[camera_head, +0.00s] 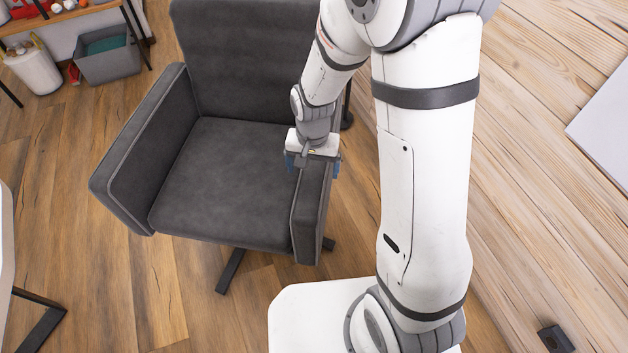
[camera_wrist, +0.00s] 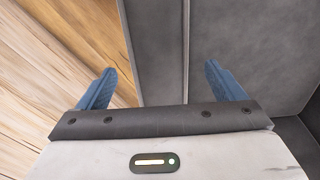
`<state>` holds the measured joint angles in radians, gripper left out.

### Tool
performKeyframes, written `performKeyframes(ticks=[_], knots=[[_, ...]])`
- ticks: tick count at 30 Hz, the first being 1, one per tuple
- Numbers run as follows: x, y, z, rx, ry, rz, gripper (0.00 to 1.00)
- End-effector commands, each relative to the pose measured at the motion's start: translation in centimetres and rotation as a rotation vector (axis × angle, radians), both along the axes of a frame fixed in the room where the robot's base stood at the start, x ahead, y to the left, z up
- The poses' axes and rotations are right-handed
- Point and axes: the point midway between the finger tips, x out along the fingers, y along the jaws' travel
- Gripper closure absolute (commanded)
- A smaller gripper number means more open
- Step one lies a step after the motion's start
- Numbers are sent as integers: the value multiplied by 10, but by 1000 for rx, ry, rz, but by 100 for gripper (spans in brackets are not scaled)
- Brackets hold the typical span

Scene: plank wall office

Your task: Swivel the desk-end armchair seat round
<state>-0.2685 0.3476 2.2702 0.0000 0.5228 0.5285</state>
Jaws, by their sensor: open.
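The dark grey armchair (camera_head: 215,170) stands in the middle of the head view on a dark swivel foot. Its seat front points toward the lower left of the picture. My gripper (camera_head: 313,170) is at the chair's right armrest (camera_head: 309,215), with one blue finger on each side of it. In the wrist view the armrest (camera_wrist: 158,55) runs between the two open fingers, and my gripper (camera_wrist: 163,88) has gaps on both sides of it. The left finger shows over the wood floor, the right one over the chair's inner side. Whether the fingertips touch the armrest cannot be told.
A plank wall (camera_head: 545,150) rises on the right. A shelf with small items, a white bin (camera_head: 35,70) and a grey box (camera_head: 107,62) stand at the upper left. A white edge with a dark leg (camera_head: 40,322) shows at the lower left. Wood floor (camera_head: 110,270) is clear before the chair.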

Motion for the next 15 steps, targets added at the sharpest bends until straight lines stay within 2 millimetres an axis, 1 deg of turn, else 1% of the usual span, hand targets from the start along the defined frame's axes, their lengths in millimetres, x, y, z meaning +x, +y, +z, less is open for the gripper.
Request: performKeyframes(ticks=[1, 6, 10, 15], knots=[[-1, -1, -11, -2, 6, 0, 11], [-2, -1, -39, -2, 6, 0, 11], [-1, -1, -53, -1, 4, 0, 11], [-1, -1, -60, 0, 1, 0, 11]])
